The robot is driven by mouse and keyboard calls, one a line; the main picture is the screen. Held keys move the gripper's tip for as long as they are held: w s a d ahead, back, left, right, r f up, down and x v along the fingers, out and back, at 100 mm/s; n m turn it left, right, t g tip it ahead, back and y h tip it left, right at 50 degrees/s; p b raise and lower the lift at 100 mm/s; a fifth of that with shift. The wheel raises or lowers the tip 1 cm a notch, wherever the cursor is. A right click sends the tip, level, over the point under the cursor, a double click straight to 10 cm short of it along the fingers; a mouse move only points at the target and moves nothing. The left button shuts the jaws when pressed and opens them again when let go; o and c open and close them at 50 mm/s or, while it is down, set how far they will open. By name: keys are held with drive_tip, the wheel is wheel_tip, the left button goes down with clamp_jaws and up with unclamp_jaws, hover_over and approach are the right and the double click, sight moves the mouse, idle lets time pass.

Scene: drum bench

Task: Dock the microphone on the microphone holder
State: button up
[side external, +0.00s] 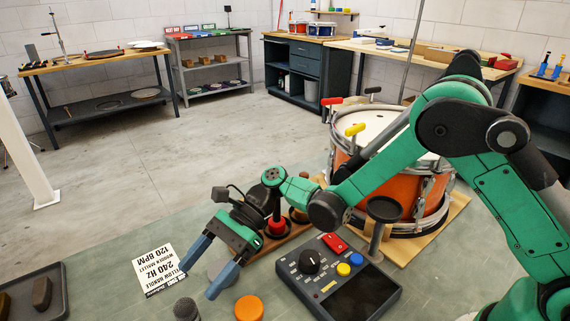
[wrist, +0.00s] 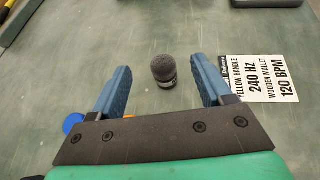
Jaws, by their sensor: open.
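The microphone (side external: 185,309) has a rounded dark mesh head and shows at the bottom edge of the side view, its lower part cut off. In the wrist view the microphone (wrist: 163,68) is seen from above, between the two fingers in the picture. My gripper (side external: 198,281) is open and empty, its blue fingers pointing down at the bench. It is above and apart from the microphone; the wrist view also shows the spread fingers (wrist: 161,63). A dark round-topped stand (side external: 384,209) beside the drum may be the microphone holder; I cannot tell for sure.
A control box (side external: 338,278) with a knob and coloured buttons stands right of my gripper. An orange disc (side external: 249,308) lies near the microphone. A printed card (side external: 160,270) lies left of my gripper. An orange drum (side external: 345,160) stands behind. A dark tray (side external: 55,280) is far left.

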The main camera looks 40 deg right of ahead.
drive_tip(key=s+d+r+n+t+h, duration=0.2)
drive_tip(key=d+r+n+t+h, duration=0.4)
drive_tip(key=d, duration=0.6)
wheel_tip(320, 180, up, 2)
drive_tip(key=shift+s+d+n+h, duration=0.15)
drive_tip(key=shift+n+h, duration=0.15)
drive_tip(key=shift+n, duration=0.5)
drive_tip(key=shift+o, duration=0.2)
drive_tip(key=s+d+n+t+h, duration=0.3)
drive_tip(key=d+n, duration=0.4)
drive_tip(key=d, duration=0.3)
drive_tip(key=s+h, duration=0.1)
drive_tip(key=h, duration=0.1)
drive_tip(key=shift+s+n+h, duration=0.3)
drive_tip(key=shift+s, duration=0.05)
drive_tip(key=shift+o, duration=0.2)
drive_tip(key=shift+s+d+f+n+t, duration=0.1)
drive_tip(key=shift+d+n+t, duration=0.2)
drive_tip(key=shift+d, duration=0.1)
